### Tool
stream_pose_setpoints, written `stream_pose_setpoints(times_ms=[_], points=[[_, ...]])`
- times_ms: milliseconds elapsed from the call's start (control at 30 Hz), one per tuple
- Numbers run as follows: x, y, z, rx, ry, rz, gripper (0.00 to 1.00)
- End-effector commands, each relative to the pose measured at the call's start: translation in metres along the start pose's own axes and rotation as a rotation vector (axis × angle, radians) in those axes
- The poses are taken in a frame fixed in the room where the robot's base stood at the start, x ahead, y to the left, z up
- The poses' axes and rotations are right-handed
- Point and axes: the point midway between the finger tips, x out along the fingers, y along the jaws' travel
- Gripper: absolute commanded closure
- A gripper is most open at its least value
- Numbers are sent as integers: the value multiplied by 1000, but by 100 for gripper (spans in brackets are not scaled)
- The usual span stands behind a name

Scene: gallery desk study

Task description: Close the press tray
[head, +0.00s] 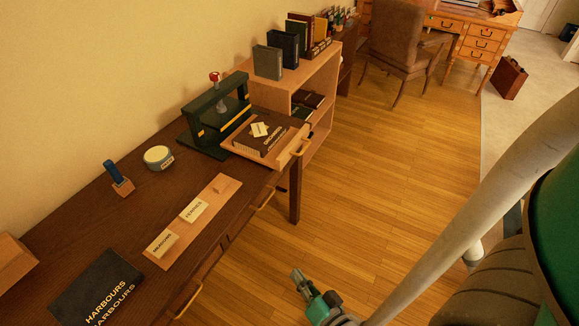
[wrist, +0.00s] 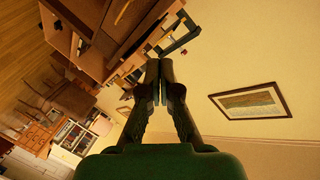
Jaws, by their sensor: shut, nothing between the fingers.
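The press (head: 201,128) is a dark green frame with a red-topped knob, standing on the dark desk near the wall. Its light wooden tray (head: 292,147) is pulled out toward the desk's front edge, with a wooden handle (head: 302,148) on its front. A dark book with pale slips (head: 261,131) lies on the tray. My gripper (head: 297,273) is shut and empty, over the floor in front of the desk and apart from the tray. In the wrist view my gripper (wrist: 160,67) shows closed fingers, with part of the green press (wrist: 182,42) beyond.
The desk (head: 215,235) also holds a round tin (head: 158,157), a blue-handled stamp (head: 117,178), a wooden label strip (head: 222,186) and a HARBOURS book (head: 97,287). A bookshelf (head: 325,75) stands behind the press. Drawer handles project from the desk front. The wooden floor (head: 400,170) is open.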

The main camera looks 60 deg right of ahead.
Motion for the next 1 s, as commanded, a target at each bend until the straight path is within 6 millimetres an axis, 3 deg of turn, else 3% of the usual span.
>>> stream_pose_setpoints(times_ms=[33, 267, 500, 700, 1000], points=[[20, 7, -7, 69, 35, 13, 100], [98, 44, -46, 396, 170, 40, 100], [165, 82, -110, 694, 301, 11, 100], [190, 100, -146, 826, 356, -19, 100], [207, 105, -156, 849, 364, -27, 100]])
